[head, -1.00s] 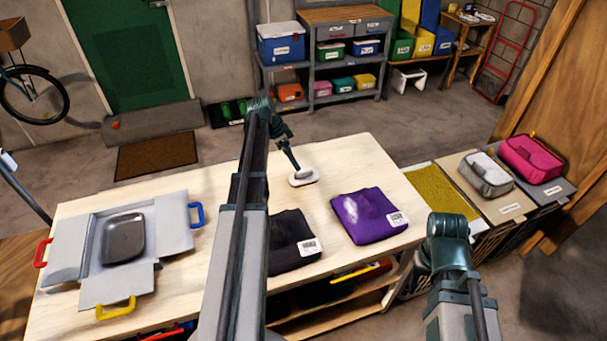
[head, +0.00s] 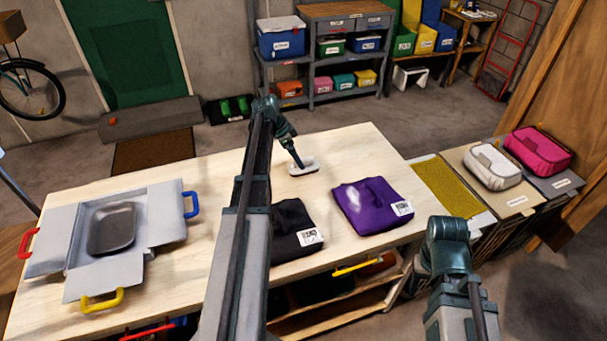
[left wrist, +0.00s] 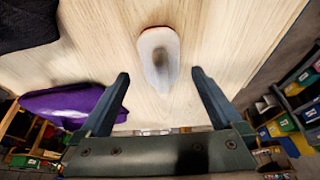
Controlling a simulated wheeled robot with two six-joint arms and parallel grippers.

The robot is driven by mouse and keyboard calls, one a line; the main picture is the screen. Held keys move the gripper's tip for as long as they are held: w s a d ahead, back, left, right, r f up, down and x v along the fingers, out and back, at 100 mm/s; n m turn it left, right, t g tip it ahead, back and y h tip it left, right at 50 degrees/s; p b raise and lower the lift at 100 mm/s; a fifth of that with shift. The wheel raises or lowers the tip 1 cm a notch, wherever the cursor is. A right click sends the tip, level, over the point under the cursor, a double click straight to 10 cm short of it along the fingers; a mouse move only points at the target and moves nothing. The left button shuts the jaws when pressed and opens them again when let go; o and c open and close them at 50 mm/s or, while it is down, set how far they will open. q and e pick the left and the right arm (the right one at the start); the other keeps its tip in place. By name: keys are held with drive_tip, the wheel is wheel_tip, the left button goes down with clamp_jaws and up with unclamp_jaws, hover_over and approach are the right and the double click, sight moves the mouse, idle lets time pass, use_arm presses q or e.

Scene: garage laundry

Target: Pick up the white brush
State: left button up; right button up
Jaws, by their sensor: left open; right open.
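The white brush (head: 304,168) lies on the pale wooden table, behind the folded black and purple cloths. In the left wrist view the brush (left wrist: 158,50) shows as a white oval with a greyish middle and a brownish far edge. My left gripper (left wrist: 160,76) is open, and the brush lies ahead of the gap between its fingers. In the head view my left gripper (head: 297,160) points down at the brush, and I cannot tell whether it touches. My right gripper (head: 447,238) is open, off the table's front right side and away from the brush.
A folded black cloth (head: 292,228) and purple cloth (head: 371,207) lie on the table (head: 215,175). The table around the brush is clear.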

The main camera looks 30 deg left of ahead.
sight(303, 159)
use_arm(q)
drive_tip(key=shift+w+d+f, duration=0.1)
drive_tip(key=shift+f, duration=0.2)
drive_tip(key=b+x, duration=0.4)
drive_tip(key=x, duration=0.1)
drive_tip(key=shift+w+d, duration=0.25)
drive_tip(key=shift+w, duration=0.2)
drive_tip(key=shift+r, duration=0.15)
drive_tip(key=c, duration=1.4)
drive_tip(key=shift+r, duration=0.1)
wheel_tip(303, 159, up, 10)
drive_tip(key=p, duration=0.9)
drive_tip(key=shift+p, duration=0.4)
